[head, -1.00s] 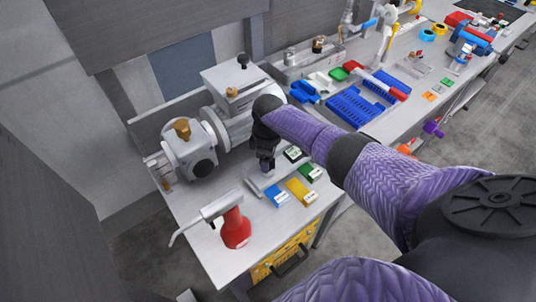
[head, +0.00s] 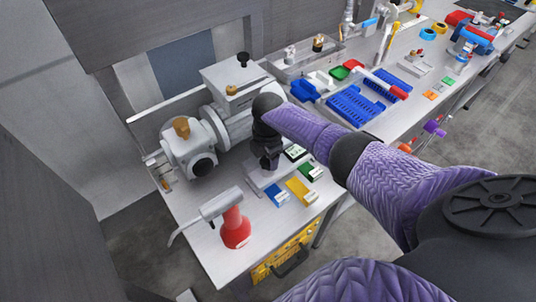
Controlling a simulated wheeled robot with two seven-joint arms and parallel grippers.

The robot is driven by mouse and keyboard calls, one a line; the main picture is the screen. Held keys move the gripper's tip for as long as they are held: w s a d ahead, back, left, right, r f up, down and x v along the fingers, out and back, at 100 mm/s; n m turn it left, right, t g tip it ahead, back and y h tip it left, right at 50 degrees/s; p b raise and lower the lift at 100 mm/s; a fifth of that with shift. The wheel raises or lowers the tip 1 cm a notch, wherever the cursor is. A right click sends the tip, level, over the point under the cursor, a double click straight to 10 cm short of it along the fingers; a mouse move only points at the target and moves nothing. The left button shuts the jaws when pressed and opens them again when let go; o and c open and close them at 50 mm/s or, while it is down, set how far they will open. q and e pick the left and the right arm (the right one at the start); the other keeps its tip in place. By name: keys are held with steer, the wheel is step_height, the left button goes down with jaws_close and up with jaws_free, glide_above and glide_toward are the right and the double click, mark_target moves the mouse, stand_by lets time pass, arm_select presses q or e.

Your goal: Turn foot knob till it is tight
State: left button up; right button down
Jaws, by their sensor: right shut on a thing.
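My right gripper (head: 268,163) points down beside the front of the grey machine (head: 232,125), just above a flat grey metal foot plate (head: 256,182). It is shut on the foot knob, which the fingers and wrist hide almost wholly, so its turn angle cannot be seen. My left gripper is not in view.
A red spray bottle (head: 235,228) stands at the bench's front. Blue (head: 277,195), yellow (head: 299,191) and green (head: 312,171) blocks lie close right of the gripper. Blue trays (head: 352,106) lie farther right.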

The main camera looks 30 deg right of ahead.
steer(key=shift+n, duration=0.8)
steer(key=shift+r, duration=0.1)
steer(key=shift+c, duration=0.4)
jaws_free()
step_height(320, 180, up, 10)
steer(key=p, duration=0.3)
steer(key=shift+p, duration=0.4)
